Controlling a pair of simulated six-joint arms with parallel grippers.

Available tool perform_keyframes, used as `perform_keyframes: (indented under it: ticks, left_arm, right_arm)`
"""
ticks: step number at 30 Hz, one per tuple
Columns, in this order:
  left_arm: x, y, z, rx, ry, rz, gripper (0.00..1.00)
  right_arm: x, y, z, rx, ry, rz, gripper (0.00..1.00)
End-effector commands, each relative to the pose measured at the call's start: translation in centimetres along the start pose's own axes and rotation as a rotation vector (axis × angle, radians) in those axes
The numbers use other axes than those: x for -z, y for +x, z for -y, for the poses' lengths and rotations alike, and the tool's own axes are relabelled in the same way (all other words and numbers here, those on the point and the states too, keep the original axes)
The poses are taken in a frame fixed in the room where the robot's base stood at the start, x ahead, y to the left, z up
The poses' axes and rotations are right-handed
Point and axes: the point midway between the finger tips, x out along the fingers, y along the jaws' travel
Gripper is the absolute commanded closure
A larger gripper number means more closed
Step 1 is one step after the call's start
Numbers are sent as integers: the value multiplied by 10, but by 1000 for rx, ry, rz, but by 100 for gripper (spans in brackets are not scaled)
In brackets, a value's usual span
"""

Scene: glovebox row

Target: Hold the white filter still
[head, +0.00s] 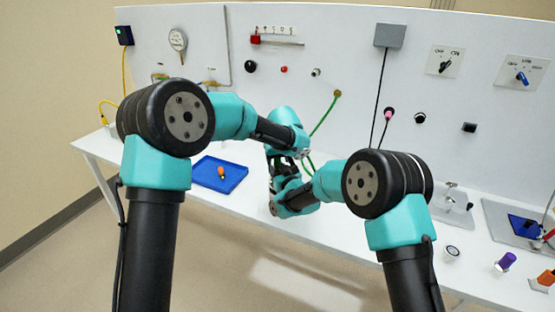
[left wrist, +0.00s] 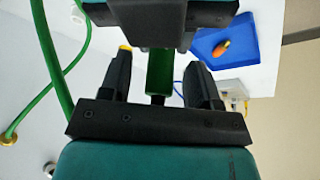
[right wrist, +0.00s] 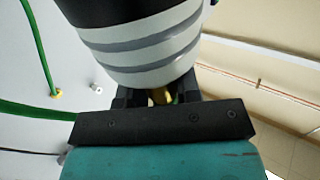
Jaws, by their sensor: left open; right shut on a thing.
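The white filter (right wrist: 145,50), with grey bands and a dark upper part, fills the top middle of the right wrist view. My right gripper (right wrist: 158,97) is shut on it, with a small brass-coloured part (right wrist: 162,96) between the fingers. My left gripper (left wrist: 158,78) is open, with a green piece (left wrist: 158,75) between its fingers; I cannot tell if they touch it. In the head view my left gripper (head: 300,154) and right gripper (head: 275,174) are close together, and the arms hide the filter there.
A green hose (head: 325,118) runs from the wall panel (head: 340,60) towards the grippers. A blue tray (head: 232,184) with an orange item (head: 221,172) lies on the white bench (head: 100,148) to the left. A purple item (head: 506,261) stands at the right.

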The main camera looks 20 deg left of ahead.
Motion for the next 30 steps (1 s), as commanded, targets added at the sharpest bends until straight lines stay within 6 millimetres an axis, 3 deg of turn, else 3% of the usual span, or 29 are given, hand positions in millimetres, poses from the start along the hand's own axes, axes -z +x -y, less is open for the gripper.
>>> perform_keyframes:
  ticks: [18, 30]
  left_arm:
    - [0, -102, 0, -2, -1, -1, 43]
    - [0, -112, 0, 1, -1, 0, 43]
  right_arm:
    - [0, 0, 0, 0, 0, 1, 100]
    - [0, 0, 0, 0, 0, 1, 100]
